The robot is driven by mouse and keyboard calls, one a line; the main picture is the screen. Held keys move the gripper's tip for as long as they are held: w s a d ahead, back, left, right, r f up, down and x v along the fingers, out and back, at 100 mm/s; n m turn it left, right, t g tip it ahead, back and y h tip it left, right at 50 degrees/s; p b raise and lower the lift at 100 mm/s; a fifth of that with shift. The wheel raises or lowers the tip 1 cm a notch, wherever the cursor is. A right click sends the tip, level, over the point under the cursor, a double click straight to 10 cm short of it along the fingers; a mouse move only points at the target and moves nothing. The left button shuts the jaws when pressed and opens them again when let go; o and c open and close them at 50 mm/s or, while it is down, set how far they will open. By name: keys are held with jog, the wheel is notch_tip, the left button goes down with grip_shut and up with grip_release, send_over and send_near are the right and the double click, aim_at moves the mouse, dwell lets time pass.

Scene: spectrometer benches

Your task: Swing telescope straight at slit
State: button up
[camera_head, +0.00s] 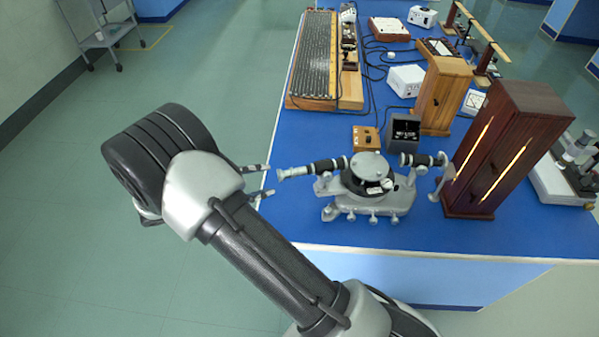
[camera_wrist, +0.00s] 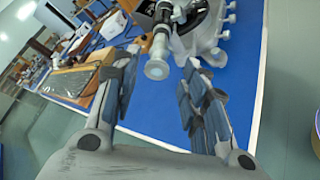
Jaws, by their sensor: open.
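The spectrometer (camera_head: 368,185) stands on the blue bench, a grey metal instrument with a round table on three-footed base. Its telescope (camera_head: 316,168) points left, with its eyepiece end near the bench's left edge. The collimator (camera_head: 422,160) is on the right side, facing the dark red wooden lamp housing (camera_head: 505,150) with bright vertical slits. My gripper (camera_head: 266,181) is open just left of the telescope's end, apart from it. In the wrist view the telescope (camera_wrist: 157,58) lies ahead, between and beyond the open fingers of my gripper (camera_wrist: 160,100).
A light wooden box (camera_head: 443,95), a small dark box (camera_head: 403,132) and a small wooden box (camera_head: 366,138) stand behind the spectrometer. A long ribbed apparatus (camera_head: 313,60) lies at the back left. Cables cross the bench.

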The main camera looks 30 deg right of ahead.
aim_at(294, 173)
jog(key=b+x, duration=0.2)
jog(key=x, duration=1)
jog(key=shift+d, duration=0.3)
jog(key=shift+c, duration=0.5)
grip_shut()
